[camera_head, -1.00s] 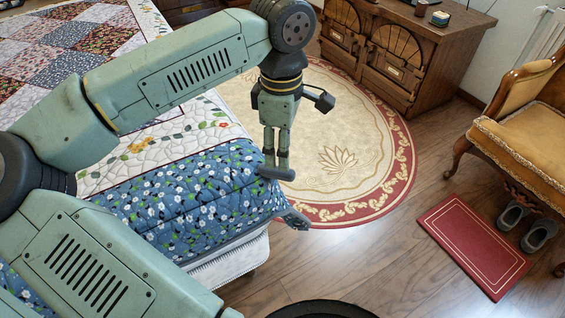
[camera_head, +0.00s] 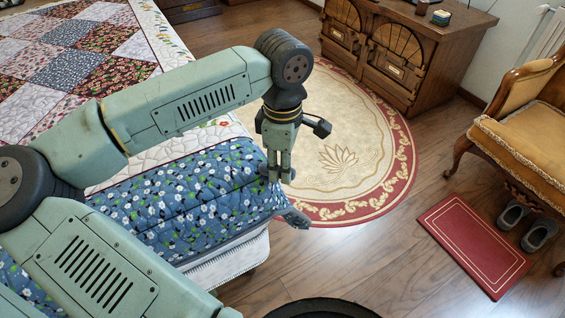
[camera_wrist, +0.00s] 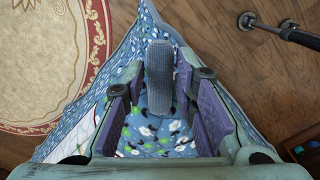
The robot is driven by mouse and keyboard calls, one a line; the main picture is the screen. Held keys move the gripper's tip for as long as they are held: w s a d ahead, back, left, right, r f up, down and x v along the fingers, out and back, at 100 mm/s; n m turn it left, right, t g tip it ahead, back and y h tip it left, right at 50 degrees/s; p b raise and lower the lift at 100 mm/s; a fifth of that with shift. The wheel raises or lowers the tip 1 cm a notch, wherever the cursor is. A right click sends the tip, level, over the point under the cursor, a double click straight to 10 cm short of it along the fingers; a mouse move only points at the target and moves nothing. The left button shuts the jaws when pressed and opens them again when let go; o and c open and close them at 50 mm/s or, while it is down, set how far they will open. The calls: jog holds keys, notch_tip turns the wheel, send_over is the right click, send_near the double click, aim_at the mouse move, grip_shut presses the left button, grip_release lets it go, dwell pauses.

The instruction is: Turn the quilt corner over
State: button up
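The patchwork quilt (camera_head: 72,68) covers the bed, with a blue floral border (camera_head: 190,205) along its near side. Its corner (camera_head: 292,217) hangs out past the bed's end; it also shows in the wrist view (camera_wrist: 145,38) as a pointed flap below my gripper. My gripper (camera_head: 278,176) points down at the quilt's edge, just behind the corner. In the wrist view, its purple-sided fingers (camera_wrist: 160,105) stand apart, with blue floral cloth below and between them. A grey textured pad lies in the middle. I cannot tell whether the fingertips touch the cloth.
A round cream and red rug (camera_head: 345,165) lies on the wood floor beyond the bed. A wooden cabinet (camera_head: 395,55) stands behind it. At right are an upholstered chair (camera_head: 525,115), a red mat (camera_head: 475,245) and dark slippers (camera_head: 525,228).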

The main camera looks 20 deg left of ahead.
grip_shut()
dwell(0.5)
